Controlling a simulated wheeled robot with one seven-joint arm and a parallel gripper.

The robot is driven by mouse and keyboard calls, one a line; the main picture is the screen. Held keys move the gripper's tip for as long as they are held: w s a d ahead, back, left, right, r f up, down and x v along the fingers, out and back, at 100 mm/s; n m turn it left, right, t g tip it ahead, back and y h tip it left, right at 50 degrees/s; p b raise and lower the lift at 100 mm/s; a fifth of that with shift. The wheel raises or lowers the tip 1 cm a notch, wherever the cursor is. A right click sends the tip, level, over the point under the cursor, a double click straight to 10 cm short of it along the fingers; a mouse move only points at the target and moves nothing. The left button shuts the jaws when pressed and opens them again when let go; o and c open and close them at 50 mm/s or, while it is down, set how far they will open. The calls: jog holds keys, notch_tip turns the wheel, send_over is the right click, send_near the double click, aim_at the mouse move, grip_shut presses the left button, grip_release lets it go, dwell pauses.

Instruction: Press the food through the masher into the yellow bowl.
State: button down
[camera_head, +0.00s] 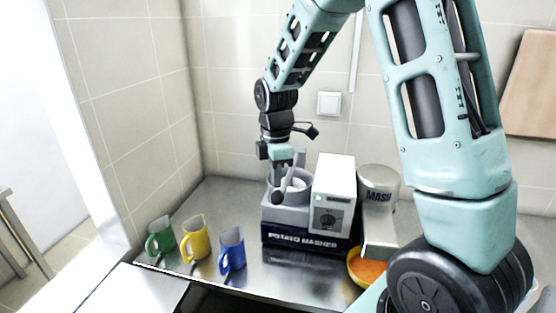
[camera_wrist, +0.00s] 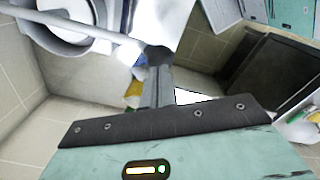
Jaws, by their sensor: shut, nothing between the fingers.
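The potato masher (camera_head: 306,240) stands on the steel counter, with a grey base, a white control box and a round hopper. Its lever ends in a dark knob (camera_head: 278,197) at the hopper's front; the lever (camera_wrist: 75,22) crosses the hopper in the wrist view. My gripper (camera_head: 281,170) is over the hopper side, close to the lever. In the wrist view my fingers (camera_wrist: 158,75) are together and empty, with their tips near the knob; I cannot tell whether they touch it. The yellow bowl (camera_head: 355,280) holds orange mash (camera_head: 370,271) under the spout marked MASH (camera_head: 379,195).
Green (camera_head: 161,236), yellow (camera_head: 194,240) and blue (camera_head: 232,250) mugs stand at the counter's front left. The tiled wall (camera_head: 240,85) closes off the back. My arm hides the right part of the counter. Bare counter (camera_head: 215,205) shows left of the masher.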

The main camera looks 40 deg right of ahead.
jog(key=shift+f, duration=0.2)
jog(key=shift+f+b, duration=0.7)
jog(key=shift+f, duration=0.25)
jog(key=shift+s+f, duration=0.2)
dwell(1.7)
jog(key=shift+r, duration=0.1)
jog(key=r+p, duration=0.2)
jog(key=r, duration=0.1)
jog(key=r+p, duration=0.3)
jog(key=shift+w+r, duration=0.2)
jog(key=shift+r, duration=0.05)
dwell(1.1)
